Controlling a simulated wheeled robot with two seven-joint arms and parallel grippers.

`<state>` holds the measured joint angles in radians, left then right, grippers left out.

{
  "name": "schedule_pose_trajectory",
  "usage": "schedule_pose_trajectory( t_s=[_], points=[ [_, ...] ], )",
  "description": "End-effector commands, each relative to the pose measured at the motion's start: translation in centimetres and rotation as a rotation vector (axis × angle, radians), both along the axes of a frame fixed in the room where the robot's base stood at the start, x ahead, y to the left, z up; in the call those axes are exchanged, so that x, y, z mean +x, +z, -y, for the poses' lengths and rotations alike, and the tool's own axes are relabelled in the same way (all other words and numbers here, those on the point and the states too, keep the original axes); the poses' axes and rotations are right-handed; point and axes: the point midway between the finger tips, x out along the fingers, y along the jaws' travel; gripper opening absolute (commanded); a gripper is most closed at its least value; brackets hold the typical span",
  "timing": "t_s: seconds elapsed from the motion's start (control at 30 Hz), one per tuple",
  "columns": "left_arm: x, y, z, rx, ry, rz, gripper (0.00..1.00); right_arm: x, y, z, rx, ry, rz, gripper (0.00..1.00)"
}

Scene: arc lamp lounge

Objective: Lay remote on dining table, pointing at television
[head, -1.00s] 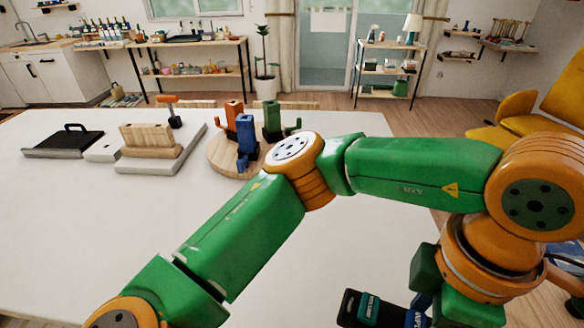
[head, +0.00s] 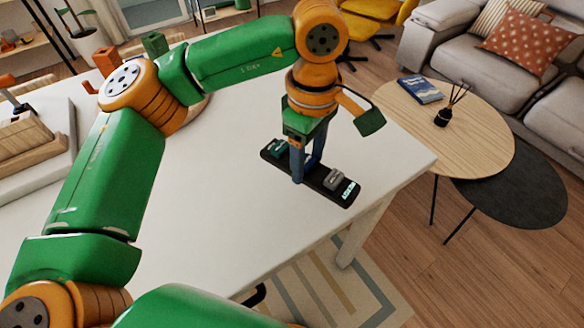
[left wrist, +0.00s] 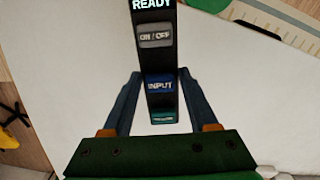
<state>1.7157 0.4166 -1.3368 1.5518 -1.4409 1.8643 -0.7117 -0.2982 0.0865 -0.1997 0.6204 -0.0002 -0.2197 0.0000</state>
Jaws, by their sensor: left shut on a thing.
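The remote (head: 319,182) is a long black bar with a grey button, a teal part and a lit end, over the right part of the white dining table (head: 225,215). My left gripper (head: 304,172) is shut on its middle from above. In the left wrist view the remote (left wrist: 157,56) shows "READY", "ON / OFF" and "INPUT" labels, with the gripper's blue fingers (left wrist: 158,85) on both sides near "INPUT". The remote looks flat, at or just above the tabletop; I cannot tell if it touches. No television is in view. My right gripper is not in view.
An oval wooden coffee table (head: 465,135) with a blue book (head: 419,89) and a reed diffuser (head: 443,117) stands to the right. A grey sofa (head: 430,50) is behind it. Wooden items on a grey board (head: 62,130) are at left. The tabletop around the remote is clear.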

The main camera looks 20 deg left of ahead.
Motion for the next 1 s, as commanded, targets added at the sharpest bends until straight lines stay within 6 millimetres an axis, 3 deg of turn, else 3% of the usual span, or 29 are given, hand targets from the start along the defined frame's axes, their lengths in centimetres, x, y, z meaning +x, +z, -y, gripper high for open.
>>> schedule_pose_trajectory(
  t_s=[0.27,0.4,0.77,0.8,0.9,1.0],
  points=[
    [1.7,-4.2,-3.2,0.001,0.003,-0.004,0.0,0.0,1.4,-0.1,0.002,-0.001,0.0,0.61],
    [1.6,-6.5,-3.0,0.001,0.0,-0.003,0.0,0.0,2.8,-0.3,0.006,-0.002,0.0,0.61],
    [1.7,-7.7,-3.0,-0.001,0.001,0.002,0.0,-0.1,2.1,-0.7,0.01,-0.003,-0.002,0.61],
    [1.7,-7.7,-3.0,-0.001,0.001,0.002,0.62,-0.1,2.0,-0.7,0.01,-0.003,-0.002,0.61],
    [1.7,-7.5,-3.0,0.0,0.001,0.001,0.89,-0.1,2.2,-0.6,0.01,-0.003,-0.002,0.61],
    [1.7,-7.5,-3.0,0.0,0.001,0.001,0.89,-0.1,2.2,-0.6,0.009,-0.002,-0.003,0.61]
  ],
)
